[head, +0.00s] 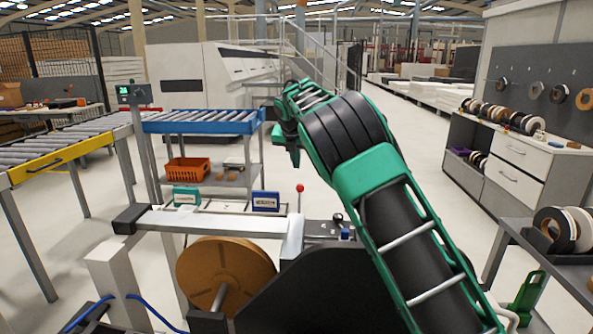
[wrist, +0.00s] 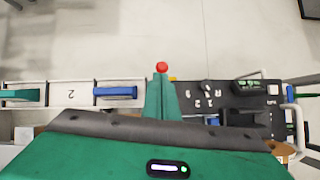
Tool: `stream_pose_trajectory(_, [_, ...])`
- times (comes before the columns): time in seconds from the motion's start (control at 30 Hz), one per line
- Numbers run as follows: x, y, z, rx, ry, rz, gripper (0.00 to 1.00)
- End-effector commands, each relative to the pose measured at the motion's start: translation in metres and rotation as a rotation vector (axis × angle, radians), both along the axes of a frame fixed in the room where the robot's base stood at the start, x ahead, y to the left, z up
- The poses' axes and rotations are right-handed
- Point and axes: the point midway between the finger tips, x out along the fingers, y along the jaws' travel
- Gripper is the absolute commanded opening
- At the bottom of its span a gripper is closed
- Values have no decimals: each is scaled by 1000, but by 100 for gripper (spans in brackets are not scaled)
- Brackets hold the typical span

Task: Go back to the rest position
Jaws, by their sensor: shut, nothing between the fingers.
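My gripper (head: 294,157) hangs at the end of my green and black arm, pointing down above the edge-banding machine (head: 210,222) and apart from it. In the wrist view my gripper (wrist: 161,98) shows as green fingers held together, with nothing between them. A red-knobbed lever (head: 299,188) stands on the machine below and slightly right of the gripper in the head view. Its red knob (wrist: 162,67) appears just past the fingertips in the wrist view; I cannot tell the gap in depth.
A large brown roll (head: 225,272) sits at the machine's front. A green holder (head: 187,195) and blue holder (head: 265,201) stand along its bar. A blue roller table (head: 203,121) with an orange crate (head: 188,170) is behind. A drawer cabinet (head: 513,165) stands right; open floor lies between.

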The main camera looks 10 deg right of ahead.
Motion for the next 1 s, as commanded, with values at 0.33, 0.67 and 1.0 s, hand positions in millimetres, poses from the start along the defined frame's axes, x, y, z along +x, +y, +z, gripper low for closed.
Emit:
stream_pose_trajectory(0.33, [-1, 0, 2, 1, -1, 0, 0])
stream_pose_trajectory(0.67, [-48, -102, 16, 226, 4, -405, 0])
stream_pose_trajectory(1.0, [-183, -231, 18, 592, 15, -1178, 0])
